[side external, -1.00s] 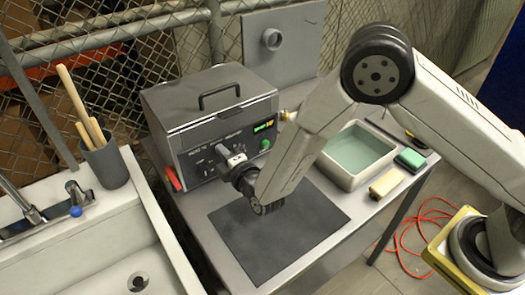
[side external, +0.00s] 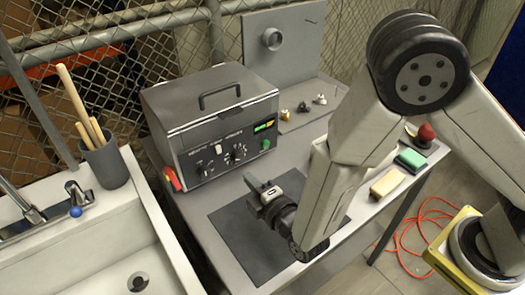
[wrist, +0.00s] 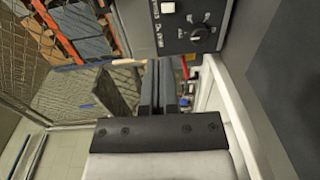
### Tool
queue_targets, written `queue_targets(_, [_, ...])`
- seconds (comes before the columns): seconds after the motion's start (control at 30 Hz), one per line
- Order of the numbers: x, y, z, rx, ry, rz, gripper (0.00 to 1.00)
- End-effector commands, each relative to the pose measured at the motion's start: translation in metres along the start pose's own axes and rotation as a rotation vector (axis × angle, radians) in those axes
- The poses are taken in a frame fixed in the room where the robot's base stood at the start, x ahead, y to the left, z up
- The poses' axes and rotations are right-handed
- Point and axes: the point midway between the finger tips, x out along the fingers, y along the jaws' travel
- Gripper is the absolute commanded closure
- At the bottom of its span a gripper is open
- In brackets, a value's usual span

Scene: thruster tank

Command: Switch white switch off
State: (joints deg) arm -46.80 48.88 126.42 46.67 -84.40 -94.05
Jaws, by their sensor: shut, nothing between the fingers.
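The white switch (side external: 218,148) is on the front panel of the grey box (side external: 205,115), left of the dark knobs. It also shows at the top of the wrist view (wrist: 168,8). Whether it is up or down is too small to tell. My gripper (side external: 252,182) is shut and empty, in front of the panel and above the dark mat, clearly apart from the switch. Its closed fingers show in the middle of the wrist view (wrist: 160,68), below the panel.
Dark knobs (side external: 239,152) and a green button (side external: 266,143) sit on the same panel. A red part (side external: 173,179) is at the box's left corner. The dark mat (side external: 235,235) lies in front. A yellow sponge (side external: 387,183) and a green sponge (side external: 411,159) lie right. The sink (side external: 100,235) is left.

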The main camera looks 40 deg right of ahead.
Motion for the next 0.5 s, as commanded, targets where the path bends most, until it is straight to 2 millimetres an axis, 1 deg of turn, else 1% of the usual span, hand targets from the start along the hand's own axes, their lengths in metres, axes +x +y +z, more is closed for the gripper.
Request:
queue_targets(0.03, [-0.006, 0.0, -0.001, 0.0, 0.003, 0.0, 1.0])
queue_targets(0.1, [-0.011, 0.001, 0.0, 0.0, 0.001, 0.0, 1.0])
queue_targets(0.2, [-0.015, 0.001, 0.0, 0.001, 0.001, 0.0, 1.0])
queue_targets(0.5, [-0.017, 0.001, 0.0, 0.0, 0.0, 0.0, 1.0])
